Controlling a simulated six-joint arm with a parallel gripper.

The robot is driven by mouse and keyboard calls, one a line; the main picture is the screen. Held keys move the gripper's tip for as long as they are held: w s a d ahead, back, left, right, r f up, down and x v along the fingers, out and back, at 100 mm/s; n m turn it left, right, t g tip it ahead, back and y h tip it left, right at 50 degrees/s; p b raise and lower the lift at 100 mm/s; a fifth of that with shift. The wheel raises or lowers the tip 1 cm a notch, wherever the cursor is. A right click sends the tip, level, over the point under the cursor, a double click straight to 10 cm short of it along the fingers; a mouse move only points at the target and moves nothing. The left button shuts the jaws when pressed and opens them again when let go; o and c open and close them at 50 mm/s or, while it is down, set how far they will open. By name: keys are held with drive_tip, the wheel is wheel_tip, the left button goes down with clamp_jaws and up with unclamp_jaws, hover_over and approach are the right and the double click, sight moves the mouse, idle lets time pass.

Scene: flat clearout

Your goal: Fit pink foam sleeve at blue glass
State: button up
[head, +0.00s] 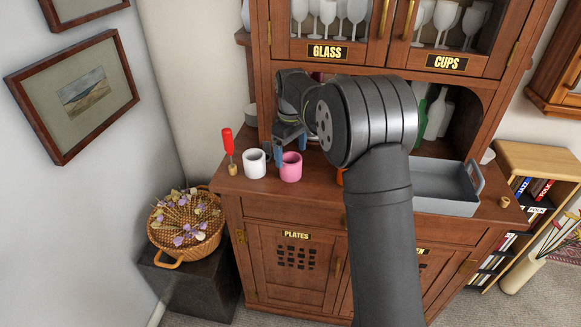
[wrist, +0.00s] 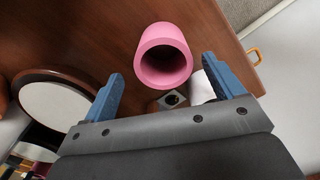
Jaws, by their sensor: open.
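The pink foam sleeve (head: 291,173) stands upright on the cabinet counter, near its front left, just right of a white cylinder (head: 254,165). In the wrist view the pink sleeve (wrist: 163,36) shows its round open end, and its inside looks empty. My gripper (head: 290,150) is close above and behind the sleeve in the head view. In the wrist view my gripper (wrist: 165,82) is open, with blue fingertips spread wide and the sleeve ahead of the gap between them. Nothing is held. I cannot make out the blue glass in either view; my arm hides part of the counter.
A red-handled tool (head: 228,143) stands at the counter's left edge. A grey tray (head: 445,207) sits at the right, with bottles (head: 436,115) in the niche behind. In the wrist view a small grey block (wrist: 172,99) and a round white-faced thing (wrist: 55,106) lie near my fingers.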

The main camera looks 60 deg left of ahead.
sight(290, 166)
drive_tip(key=shift+s+d+f, duration=0.1)
drive_tip(key=shift+f, duration=1.3)
drive_tip(key=shift+s+d+f, duration=0.1)
drive_tip(key=shift+f, duration=1.25)
drive_tip(key=c, duration=1)
